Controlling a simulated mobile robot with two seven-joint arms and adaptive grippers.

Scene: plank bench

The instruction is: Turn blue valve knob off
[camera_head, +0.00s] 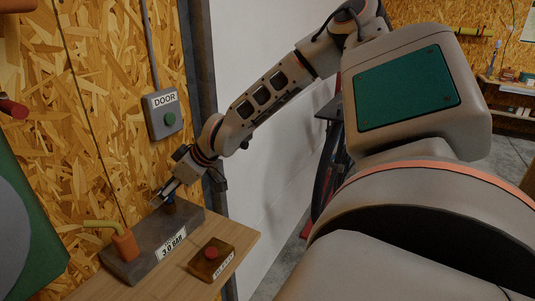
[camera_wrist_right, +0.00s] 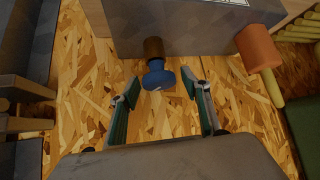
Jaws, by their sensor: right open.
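The blue valve knob (camera_wrist_right: 158,76) sits on a short brown stem on the grey block (camera_wrist_right: 200,30) in the right wrist view. In the head view the same block (camera_head: 150,262) stands on a wooden shelf, and the knob (camera_head: 170,201) is mostly hidden by my gripper. My right gripper (camera_wrist_right: 166,88) is open, with one green-padded finger on each side of the knob and gaps between pads and knob. In the head view my right gripper (camera_head: 165,191) is over the knob end of the block. My left gripper is not in view.
An orange fitting (camera_head: 125,246) with a yellow pipe stands on the block's left end. A box with a red button (camera_head: 211,253) sits in front on the wooden shelf (camera_head: 105,287). A grey DOOR box (camera_head: 162,113) with a green button hangs on the chipboard wall above.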

